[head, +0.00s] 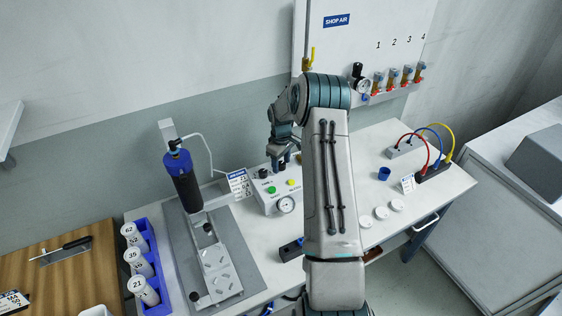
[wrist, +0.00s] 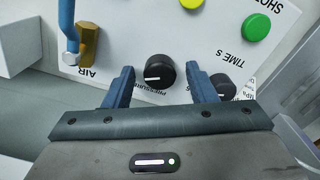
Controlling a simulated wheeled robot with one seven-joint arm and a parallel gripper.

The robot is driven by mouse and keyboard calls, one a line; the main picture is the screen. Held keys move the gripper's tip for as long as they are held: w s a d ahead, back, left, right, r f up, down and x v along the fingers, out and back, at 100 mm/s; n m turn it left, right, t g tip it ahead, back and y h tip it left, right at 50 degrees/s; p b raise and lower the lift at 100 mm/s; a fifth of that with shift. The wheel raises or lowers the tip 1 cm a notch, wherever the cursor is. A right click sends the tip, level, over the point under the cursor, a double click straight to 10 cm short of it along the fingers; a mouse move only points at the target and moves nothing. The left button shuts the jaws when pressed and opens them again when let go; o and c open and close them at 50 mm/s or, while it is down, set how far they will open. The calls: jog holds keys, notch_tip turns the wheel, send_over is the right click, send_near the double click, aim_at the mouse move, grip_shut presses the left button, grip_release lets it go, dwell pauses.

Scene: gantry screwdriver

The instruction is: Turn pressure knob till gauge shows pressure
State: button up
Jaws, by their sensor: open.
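The control box (head: 268,207) stands on the bench, white with a green and a yellow button on top. The pressure knob (wrist: 159,72) is black and round with a white pointer line, on the box's labelled panel in the wrist view. My gripper (wrist: 161,80) is open, with one blue finger on each side of the pressure knob and visible gaps to it. In the head view my gripper (head: 283,153) is over the back of the box. The round pressure gauge (head: 286,204) is on the box's front; its needle is too small to read.
A second black knob (wrist: 221,84) is partly hidden behind the right finger. A blue air hose (wrist: 68,25) and brass fitting (wrist: 88,43) rise left of the pressure knob. The screwdriver (head: 183,182) on its gantry stands left of the box. A label card (head: 238,184) is close by.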

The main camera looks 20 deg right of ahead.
jog(key=c, duration=1)
jog(key=shift+o, duration=0.2)
jog(key=shift+f+m+b, duration=0.1)
jog(key=shift+m+b, duration=0.2)
jog(key=shift+b, duration=0.05)
